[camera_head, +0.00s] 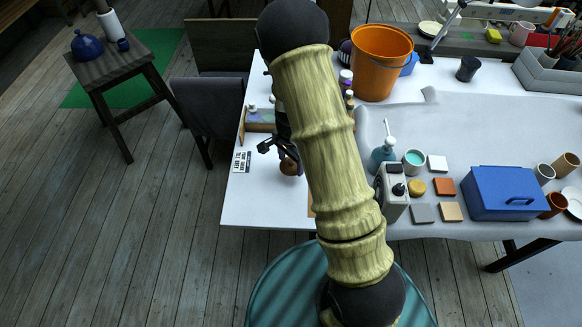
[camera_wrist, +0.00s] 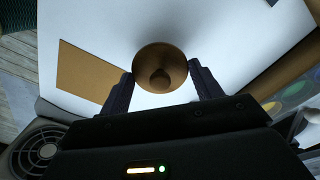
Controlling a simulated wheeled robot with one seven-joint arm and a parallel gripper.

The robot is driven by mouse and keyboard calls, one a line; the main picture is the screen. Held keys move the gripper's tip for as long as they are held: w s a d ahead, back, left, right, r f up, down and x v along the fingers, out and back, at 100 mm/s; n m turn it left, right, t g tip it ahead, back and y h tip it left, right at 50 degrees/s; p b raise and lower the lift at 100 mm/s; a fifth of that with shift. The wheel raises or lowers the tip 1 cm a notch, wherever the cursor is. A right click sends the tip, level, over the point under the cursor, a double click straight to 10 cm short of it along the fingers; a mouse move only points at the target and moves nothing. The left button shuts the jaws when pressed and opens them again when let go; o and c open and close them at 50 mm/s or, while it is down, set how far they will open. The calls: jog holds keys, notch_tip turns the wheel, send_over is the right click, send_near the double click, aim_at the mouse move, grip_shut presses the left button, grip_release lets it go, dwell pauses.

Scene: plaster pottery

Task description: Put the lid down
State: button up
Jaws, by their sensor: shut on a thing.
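The lid (camera_wrist: 160,59) is a small round brown piece with a knob in its middle, seen from above in the wrist view. My gripper (camera_wrist: 160,85) has a dark finger on each side of it and is shut on it. In the head view the brown lid (camera_head: 289,166) shows at my gripper (camera_head: 283,155), over the left part of the white table. My arm hides part of that area. I cannot tell whether the lid touches the table.
A brown rectangular board (camera_wrist: 86,72) lies on the white tabletop (camera_head: 262,205). A printed card (camera_head: 241,162) lies near the left edge. A wooden paint tray (camera_head: 258,121) is behind my gripper.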

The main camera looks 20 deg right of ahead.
aim_at(291, 167)
jog(key=shift+f, duration=1.8)
jog(key=shift+f, duration=0.2)
jog(key=o, duration=1)
jog(key=shift+r, duration=0.1)
notch_tip(291, 167, up, 12)
jog(key=shift+r, duration=0.1)
